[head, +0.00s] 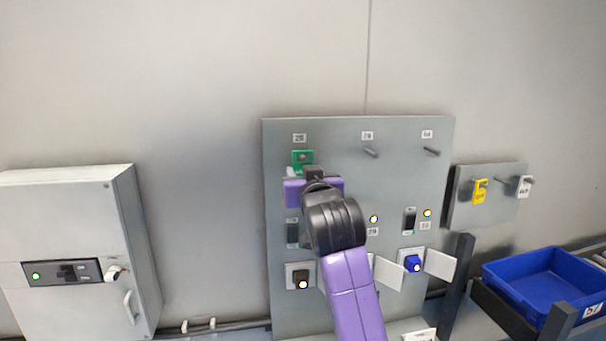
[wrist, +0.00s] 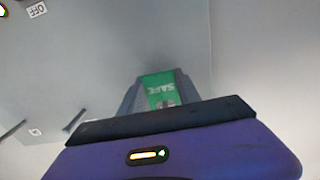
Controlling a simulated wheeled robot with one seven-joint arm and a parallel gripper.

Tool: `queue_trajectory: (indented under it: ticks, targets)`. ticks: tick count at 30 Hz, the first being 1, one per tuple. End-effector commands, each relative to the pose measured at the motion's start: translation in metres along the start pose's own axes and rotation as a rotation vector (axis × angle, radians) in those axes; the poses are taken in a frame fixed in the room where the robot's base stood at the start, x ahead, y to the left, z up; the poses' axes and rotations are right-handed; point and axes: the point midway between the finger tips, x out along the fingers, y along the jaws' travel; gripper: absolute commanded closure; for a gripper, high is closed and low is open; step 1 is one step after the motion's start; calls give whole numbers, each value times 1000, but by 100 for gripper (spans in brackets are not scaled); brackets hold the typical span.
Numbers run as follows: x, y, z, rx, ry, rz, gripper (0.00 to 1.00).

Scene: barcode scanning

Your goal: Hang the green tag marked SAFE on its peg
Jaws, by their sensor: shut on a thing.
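The green tag marked SAFE (head: 302,157) is at the upper left of the grey panel, just below a small number label. In the wrist view the green tag (wrist: 158,88) sits between my fingers, its SAFE lettering upside down. My gripper (head: 301,170) is shut on the tag, in front of the panel. Two bare pegs show on the panel, a middle peg (head: 371,152) and a right peg (head: 431,151). The left peg under the leftmost label is hidden behind the tag and gripper, so I cannot tell whether the tag is around it.
Lower on the panel (head: 390,200) are switches, lamps, a blue knob (head: 412,263) and open flaps. A small board at right holds a yellow tag (head: 479,191) and a white tag (head: 524,186). A blue bin (head: 545,280) stands lower right. A grey cabinet (head: 60,230) is at left.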

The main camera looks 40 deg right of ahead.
Motion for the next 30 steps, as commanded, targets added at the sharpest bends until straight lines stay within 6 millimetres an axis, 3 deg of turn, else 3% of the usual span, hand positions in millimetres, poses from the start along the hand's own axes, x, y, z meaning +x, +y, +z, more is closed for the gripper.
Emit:
queue_trajectory:
  ticks: [5,6,9,30]
  targets:
    - [0,0,0,0,0,0,100]
    - [0,0,0,0,0,0,56]
    - [0,0,0,0,0,0,37]
    - [-1,0,0,0,0,0,35]
